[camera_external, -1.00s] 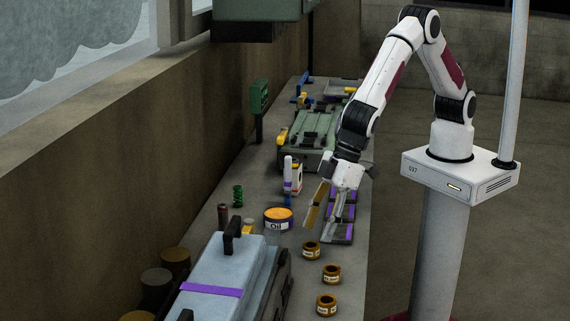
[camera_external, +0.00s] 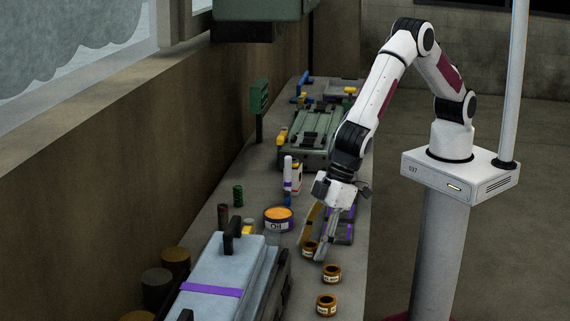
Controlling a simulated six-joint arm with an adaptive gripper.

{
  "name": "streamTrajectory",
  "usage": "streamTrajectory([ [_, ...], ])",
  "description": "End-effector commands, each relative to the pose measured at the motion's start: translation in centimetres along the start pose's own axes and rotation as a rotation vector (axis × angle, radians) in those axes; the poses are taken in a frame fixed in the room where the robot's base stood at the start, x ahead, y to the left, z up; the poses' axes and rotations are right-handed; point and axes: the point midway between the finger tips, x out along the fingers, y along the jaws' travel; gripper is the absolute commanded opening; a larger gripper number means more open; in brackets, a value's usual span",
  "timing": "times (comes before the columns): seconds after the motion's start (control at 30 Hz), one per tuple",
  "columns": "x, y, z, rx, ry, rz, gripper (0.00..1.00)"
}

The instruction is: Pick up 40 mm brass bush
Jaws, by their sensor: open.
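Several similar brass bushes with white labels stand in a row on the bench. The labels are too small to read, so I cannot tell which one is the 40 mm bush. The farthest bush (camera_external: 308,249) is at my gripper, partly hidden by its fingers. The middle bush (camera_external: 331,273) and the nearest bush (camera_external: 326,304) stand clear in front of it. My gripper (camera_external: 313,250) is open and points down, with its fingers on either side of the farthest bush. I cannot tell whether they touch it.
An orange-topped oil tin (camera_external: 278,219) stands left of my gripper. A pale blue toolbox (camera_external: 222,272) with a dark handle fills the front left.

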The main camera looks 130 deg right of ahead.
Motion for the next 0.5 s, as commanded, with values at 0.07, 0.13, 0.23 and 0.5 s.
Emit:
streamTrajectory([
  [0.07,-0.01,0.0,0.0,0.0,0.0,0.0,0.48],
  [0.13,-0.02,0.0,0.0,0.0,0.0,0.0,0.48],
  [0.23,-0.02,0.0,0.0,0.0,0.0,0.0,0.35],
  [0.5,-0.07,-0.03,-0.06,0.0,0.001,-0.001,0.0],
])
